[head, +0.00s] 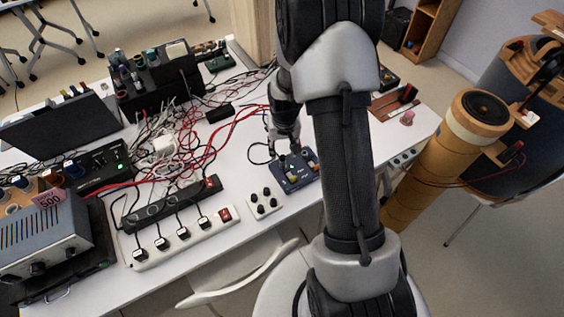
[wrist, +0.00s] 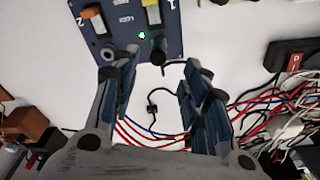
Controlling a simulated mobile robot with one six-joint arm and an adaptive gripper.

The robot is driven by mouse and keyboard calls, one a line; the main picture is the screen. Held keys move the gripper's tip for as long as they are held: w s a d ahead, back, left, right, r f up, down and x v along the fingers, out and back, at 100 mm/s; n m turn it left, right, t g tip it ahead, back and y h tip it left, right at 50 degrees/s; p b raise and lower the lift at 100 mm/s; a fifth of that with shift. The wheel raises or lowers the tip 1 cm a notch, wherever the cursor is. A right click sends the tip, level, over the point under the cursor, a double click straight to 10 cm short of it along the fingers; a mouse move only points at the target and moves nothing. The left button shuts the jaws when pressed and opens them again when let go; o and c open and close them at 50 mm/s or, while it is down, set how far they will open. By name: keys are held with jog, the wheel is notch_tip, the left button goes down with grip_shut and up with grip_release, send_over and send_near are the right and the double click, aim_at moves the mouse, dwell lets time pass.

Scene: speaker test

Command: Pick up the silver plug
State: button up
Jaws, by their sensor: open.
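A blue box (head: 296,180) with plugs or knobs on it sits on the white table in the head view. It shows at the top of the wrist view (wrist: 120,32). On it are a grey round piece (wrist: 108,49), a black plug (wrist: 157,57), an orange block (wrist: 93,13) and a pale yellow and silver piece (wrist: 153,12). I cannot tell for sure which is the silver plug. My gripper (wrist: 160,62) is open and empty, its fingertips near the box's edge by the black plug. In the head view my gripper (head: 287,155) is over the box, partly hidden.
A white block with black knobs (head: 264,203) is left of the box. Power strips (head: 186,237) with several black plugs lie further left. Red and white cables (head: 170,143) tangle behind them. A wooden cylinder (head: 440,150) stands beyond the table's right edge.

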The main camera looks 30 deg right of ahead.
aim_at(283, 157)
jog(key=f+b, duration=0.1)
jog(key=f, duration=0.1)
jog(key=w+f, duration=0.1)
jog(key=f, duration=0.2)
jog(key=f+b, duration=0.1)
jog(key=f, duration=0.2)
jog(key=shift+w+d+b, duration=0.3)
jog(key=shift+d+b, duration=0.05)
jog(key=shift+d, duration=0.05)
jog(key=shift+r, duration=0.15)
jog(key=shift+c, duration=0.4)
jog(key=c, duration=0.9)
jog(key=shift+r, duration=0.1)
notch_tip(283, 157, up, 20)
jog(key=p, duration=0.5)
jog(key=shift+p, duration=0.4)
